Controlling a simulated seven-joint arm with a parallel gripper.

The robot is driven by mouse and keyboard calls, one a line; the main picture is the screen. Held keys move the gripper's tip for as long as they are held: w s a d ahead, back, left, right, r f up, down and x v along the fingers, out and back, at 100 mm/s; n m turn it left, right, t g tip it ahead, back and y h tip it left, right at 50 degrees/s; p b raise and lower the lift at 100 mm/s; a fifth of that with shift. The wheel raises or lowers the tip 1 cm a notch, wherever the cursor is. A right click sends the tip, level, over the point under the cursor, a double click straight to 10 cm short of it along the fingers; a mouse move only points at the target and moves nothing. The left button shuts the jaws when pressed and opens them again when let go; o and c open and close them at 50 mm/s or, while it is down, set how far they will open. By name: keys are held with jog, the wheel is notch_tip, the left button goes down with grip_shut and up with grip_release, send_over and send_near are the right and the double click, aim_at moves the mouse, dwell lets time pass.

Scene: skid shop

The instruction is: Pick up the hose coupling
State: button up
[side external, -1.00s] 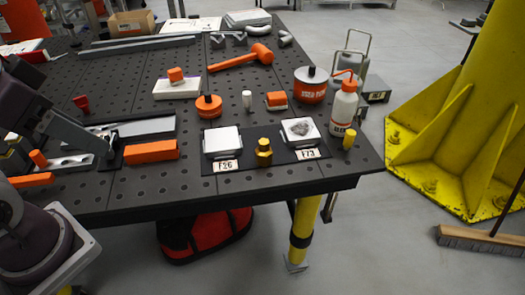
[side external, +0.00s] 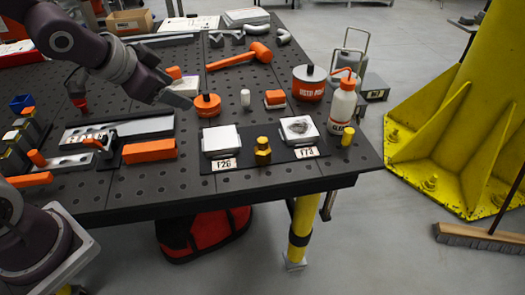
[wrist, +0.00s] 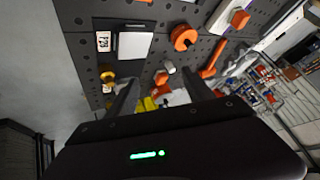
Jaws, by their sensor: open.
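The brass hose coupling (side external: 262,150) stands upright on the dark mat between two light square plates. It also shows in the wrist view (wrist: 107,76), just left of my left finger. My gripper (side external: 182,100) is above the table, to the left of and behind the coupling, near the round orange container (side external: 208,105). In the wrist view my gripper (wrist: 162,88) has its two fingers spread apart with nothing held between them. The coupling is clear of the gripper.
The labelled plates (side external: 222,141) and (side external: 299,130) flank the coupling closely. A white wash bottle (side external: 342,108), a yellow cylinder (side external: 347,137) and a large orange-and-white tin (side external: 309,85) stand to the right. An orange block (side external: 150,150) lies left. The table's front edge is near.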

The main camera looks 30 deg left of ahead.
aim_at(257, 150)
jog(key=w+d+f+m+h, duration=0.1)
jog(key=w+f, duration=0.1)
jog(key=f, duration=0.1)
jog(key=w+d+f+m+h, duration=0.1)
jog(key=w+f, duration=0.1)
jog(key=f, duration=0.1)
jog(key=w+d+f+m+t+h, duration=0.1)
jog(key=w+d+f, duration=0.1)
jog(key=f, duration=0.1)
jog(key=shift+w+h, duration=0.15)
jog(key=shift+h, duration=0.15)
jog(key=d+f+h, duration=0.1)
jog(key=d, duration=0.1)
jog(key=d+f+h, duration=0.2)
jog(key=d+f+m+h, duration=0.1)
jog(key=d+f+h, duration=0.1)
jog(key=shift+s+f+t, duration=0.25)
jog(key=shift+s+t, duration=0.05)
jog(key=shift+s, duration=0.05)
jog(key=shift+s+d+f+h, duration=0.1)
jog(key=shift+s+d+h, duration=0.1)
jog(key=shift+d+h, duration=0.25)
jog(key=shift+w+d+f, duration=0.15)
jog(key=x, duration=0.6)
jog(key=shift+w+d, duration=0.15)
jog(key=shift+w, duration=0.1)
grip_shut()
